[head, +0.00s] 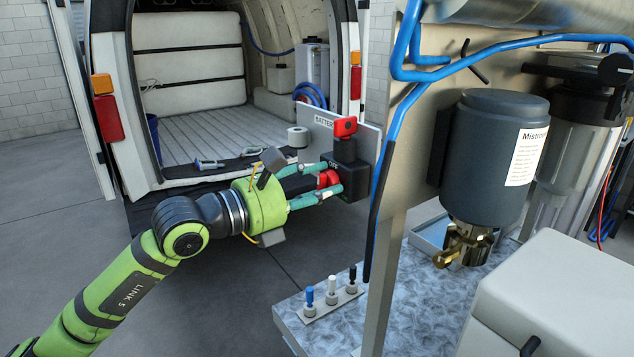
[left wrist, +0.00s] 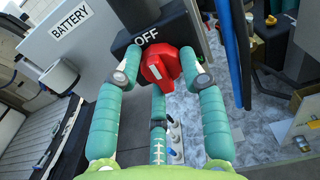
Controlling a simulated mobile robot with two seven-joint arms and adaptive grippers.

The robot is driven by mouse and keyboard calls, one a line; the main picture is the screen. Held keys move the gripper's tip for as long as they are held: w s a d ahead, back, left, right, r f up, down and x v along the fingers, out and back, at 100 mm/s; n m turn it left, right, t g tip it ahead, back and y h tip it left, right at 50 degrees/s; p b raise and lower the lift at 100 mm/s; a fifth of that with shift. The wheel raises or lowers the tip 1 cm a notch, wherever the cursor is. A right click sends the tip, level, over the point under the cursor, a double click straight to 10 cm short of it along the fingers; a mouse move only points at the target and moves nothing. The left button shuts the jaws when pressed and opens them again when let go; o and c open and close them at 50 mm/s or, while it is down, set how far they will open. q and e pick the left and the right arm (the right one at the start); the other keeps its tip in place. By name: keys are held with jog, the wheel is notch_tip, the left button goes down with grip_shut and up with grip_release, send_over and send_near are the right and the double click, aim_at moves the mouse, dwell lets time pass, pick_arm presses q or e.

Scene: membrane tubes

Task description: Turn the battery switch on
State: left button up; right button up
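The battery switch is a black box (head: 347,172) on a grey panel lettered BATTERY. Its red knob (left wrist: 160,67) shows in the left wrist view just below the word OFF, with a white mark on its face. In the head view the red knob (head: 328,179) is partly hidden by my fingers. My left gripper (left wrist: 161,78) has its teal fingers spread on both sides of the knob. A gap shows at the left finger; the right fingertip is very close to the knob, and I cannot tell if it touches. My right gripper is not in view.
A second red knob (head: 345,127) sits on a dark block above the switch. A blue hose (head: 385,140) runs down just right of it. A dark grey cylinder (head: 492,155) hangs farther right. Small blue, white and black-topped valves (head: 332,294) stand on the bench below. A van (head: 200,90) stands open behind.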

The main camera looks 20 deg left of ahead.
pick_arm(q)
jog(key=shift+r, duration=0.2)
jog(key=m+b, duration=0.8)
jog(key=b, duration=0.3)
jog(key=shift+s+f, duration=0.1)
jog(key=shift+f, duration=0.05)
jog(key=m+b, duration=0.4)
jog(key=shift+m, duration=0.4)
jog(key=m+b, duration=0.1)
jog(key=m, duration=0.2)
jog(key=shift+d+b, duration=0.1)
jog(key=shift+b, duration=0.25)
jog(key=shift+m+b, duration=0.4)
jog(key=shift+m, duration=0.7)
jog(key=shift+f, duration=0.1)
jog(key=o, duration=1)
jog(key=shift+c, duration=0.2)
jog(key=shift+o, duration=0.9)
jog(key=shift+s+d, duration=0.1)
jog(key=shift+d, duration=0.2)
jog(key=shift+a, duration=0.1)
